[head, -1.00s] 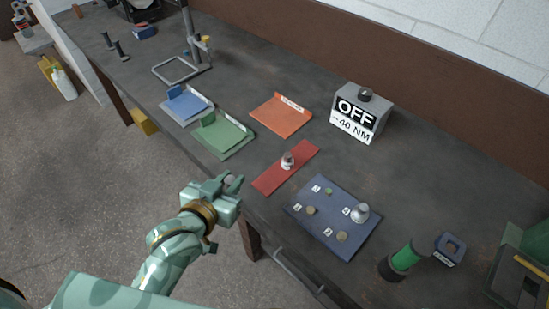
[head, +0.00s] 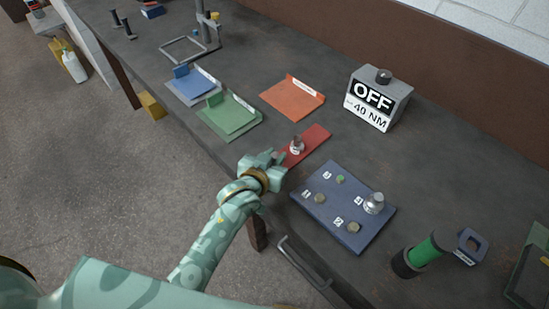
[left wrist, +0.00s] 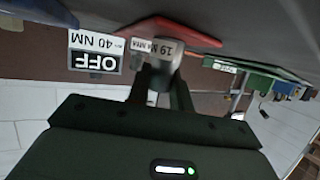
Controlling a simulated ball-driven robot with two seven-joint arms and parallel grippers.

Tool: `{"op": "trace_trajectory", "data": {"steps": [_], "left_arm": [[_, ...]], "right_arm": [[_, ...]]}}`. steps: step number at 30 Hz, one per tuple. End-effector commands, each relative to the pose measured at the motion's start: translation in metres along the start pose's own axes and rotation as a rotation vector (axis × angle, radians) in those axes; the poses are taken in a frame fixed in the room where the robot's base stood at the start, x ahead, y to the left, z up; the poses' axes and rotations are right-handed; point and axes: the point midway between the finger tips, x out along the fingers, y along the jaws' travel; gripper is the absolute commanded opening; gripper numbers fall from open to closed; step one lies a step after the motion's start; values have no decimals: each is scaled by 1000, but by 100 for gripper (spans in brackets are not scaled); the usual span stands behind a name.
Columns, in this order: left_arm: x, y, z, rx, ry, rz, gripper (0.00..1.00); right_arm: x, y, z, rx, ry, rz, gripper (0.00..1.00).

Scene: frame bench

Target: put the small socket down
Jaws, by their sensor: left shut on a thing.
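The small socket (head: 297,145), silver with a pale label, is at the red mat (head: 317,139). In the left wrist view the socket (left wrist: 166,53) shows the label "19 MM" between my fingers, with the red mat (left wrist: 190,32) beside it. My left gripper (head: 282,157) reaches in over the bench's front edge and is shut on the small socket; its fingers (left wrist: 161,80) show in the wrist view. I cannot tell whether the socket's base touches the mat. My right gripper is not in view.
A blue board (head: 335,225) with numbered spots holds a larger socket (head: 374,203) and small parts. Green (head: 232,118), blue (head: 195,88) and orange (head: 290,95) trays lie farther left. A grey "OFF 40 NM" box (head: 395,95) stands behind. A green-and-black cylinder (head: 425,251) is at right.

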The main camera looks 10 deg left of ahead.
Motion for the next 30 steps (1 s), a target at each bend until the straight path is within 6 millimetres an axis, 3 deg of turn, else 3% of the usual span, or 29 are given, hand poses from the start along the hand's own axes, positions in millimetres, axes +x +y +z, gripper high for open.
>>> {"op": "trace_trajectory", "data": {"steps": [9, 10, 12, 23, 30], "left_arm": [[1, 0, 2, 1, 1, -1, 0], [1, 0, 3, 1, 0, -1, 24], [1, 0, 2, 1, 1, -1, 43], [-3, 0, -1, 0, 1, 0, 43], [-52, 0, -2, 0, 0, -1, 43]], "right_arm": [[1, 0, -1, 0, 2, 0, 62], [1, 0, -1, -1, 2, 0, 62], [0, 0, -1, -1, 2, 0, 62], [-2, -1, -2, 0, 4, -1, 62], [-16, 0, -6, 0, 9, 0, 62]]}}
